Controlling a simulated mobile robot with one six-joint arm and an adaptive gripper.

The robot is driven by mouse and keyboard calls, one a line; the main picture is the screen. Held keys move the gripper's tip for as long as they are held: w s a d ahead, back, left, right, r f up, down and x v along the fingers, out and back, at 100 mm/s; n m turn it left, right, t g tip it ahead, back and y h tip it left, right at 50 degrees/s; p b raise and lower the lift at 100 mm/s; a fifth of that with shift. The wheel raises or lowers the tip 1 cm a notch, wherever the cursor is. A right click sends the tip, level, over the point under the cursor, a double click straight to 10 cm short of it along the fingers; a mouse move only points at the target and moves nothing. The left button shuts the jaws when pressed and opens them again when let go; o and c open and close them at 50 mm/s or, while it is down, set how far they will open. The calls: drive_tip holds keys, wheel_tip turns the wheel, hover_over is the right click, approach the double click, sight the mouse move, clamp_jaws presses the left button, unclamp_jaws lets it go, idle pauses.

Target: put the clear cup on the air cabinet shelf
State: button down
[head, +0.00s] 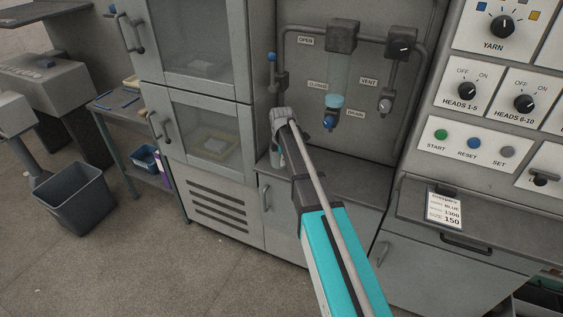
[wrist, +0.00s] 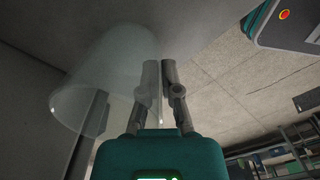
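The clear cup (wrist: 95,75) shows large and see-through on the left of the wrist view. My gripper (wrist: 160,68) has its two fingers close together at the cup's right edge, and the cup's thin wall appears pinched between them. In the head view my gripper (head: 283,115) is over the left end of the grey air cabinet shelf (head: 335,177), below the air panel. The cup cannot be made out clearly in the head view; my gripper and arm cover that area.
The air panel holds a filter bowl (head: 336,80) with bluish liquid and a blue drain knob (head: 330,122) above the shelf. A glass-doored cabinet (head: 207,130) stands left of the shelf. A control desk (head: 440,215) stands right. A bin (head: 75,197) stands on the floor.

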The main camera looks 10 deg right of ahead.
drive_tip(key=shift+f, duration=0.1)
drive_tip(key=c, duration=1.3)
unclamp_jaws()
drive_tip(key=o, duration=0.5)
drive_tip(key=shift+f, duration=0.1)
wheel_tip(320, 180, up, 2)
drive_tip(key=shift+r+p, duration=0.25)
drive_tip(key=shift+p, duration=0.8)
drive_tip(key=r+p, duration=0.5)
drive_tip(key=shift+s+a, duration=0.2)
drive_tip(key=shift+s, duration=0.05)
